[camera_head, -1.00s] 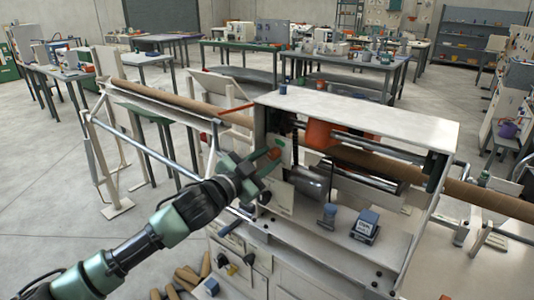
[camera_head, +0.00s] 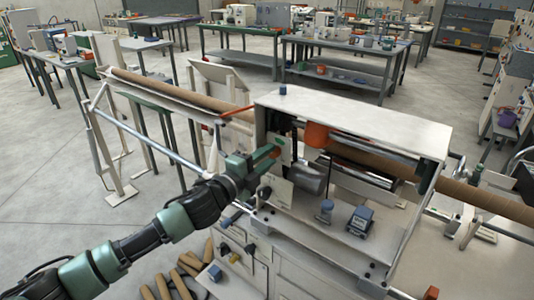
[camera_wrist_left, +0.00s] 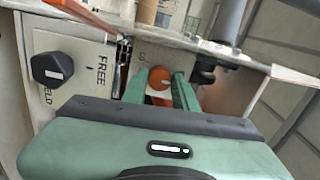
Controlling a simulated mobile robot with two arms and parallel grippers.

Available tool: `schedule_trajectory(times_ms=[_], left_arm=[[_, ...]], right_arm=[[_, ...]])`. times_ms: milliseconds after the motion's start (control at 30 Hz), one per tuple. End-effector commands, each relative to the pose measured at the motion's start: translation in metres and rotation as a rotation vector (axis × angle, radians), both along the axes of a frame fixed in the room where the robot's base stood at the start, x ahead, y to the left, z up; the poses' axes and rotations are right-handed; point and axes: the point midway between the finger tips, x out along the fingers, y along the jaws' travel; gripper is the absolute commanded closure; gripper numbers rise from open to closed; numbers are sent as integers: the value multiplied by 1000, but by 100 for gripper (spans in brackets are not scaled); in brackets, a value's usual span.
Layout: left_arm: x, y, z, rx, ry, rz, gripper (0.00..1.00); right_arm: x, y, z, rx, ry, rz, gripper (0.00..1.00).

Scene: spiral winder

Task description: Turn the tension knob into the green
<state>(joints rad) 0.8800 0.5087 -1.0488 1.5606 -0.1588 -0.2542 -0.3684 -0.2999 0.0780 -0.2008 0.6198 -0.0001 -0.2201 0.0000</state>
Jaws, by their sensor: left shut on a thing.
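The tension knob (camera_wrist_left: 160,79) is a round orange knob on the pale side panel of the winder (camera_head: 360,116). My left gripper (camera_head: 272,156) is at this panel, and its two green fingers (camera_wrist_left: 160,90) are shut on the knob, one on each side, in the wrist view. Any scale or green zone around the knob is hidden or too small to read. A black knob (camera_wrist_left: 47,68) with a white mark sits to the left on a plate with the words FREE and HOLD. My right gripper is not in view.
An orange bar (camera_wrist_left: 82,14) crosses near the black knob in the wrist view. A long brown tube (camera_head: 180,94) lies along the rack at left. A blue-grey device (camera_head: 360,220) stands on the winder's deck. Open floor (camera_head: 60,190) lies to the left.

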Motion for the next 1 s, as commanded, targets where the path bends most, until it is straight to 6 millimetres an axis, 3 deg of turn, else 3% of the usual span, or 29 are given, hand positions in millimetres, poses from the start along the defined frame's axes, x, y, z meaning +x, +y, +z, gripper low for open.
schedule_trajectory(times_ms=[400, 1000], left_arm=[[0, 0, -1, 177, -125, 1, 100], [0, 0, -2, 209, -148, 0, 100]], right_arm=[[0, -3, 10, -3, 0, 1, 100], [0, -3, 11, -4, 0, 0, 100]])
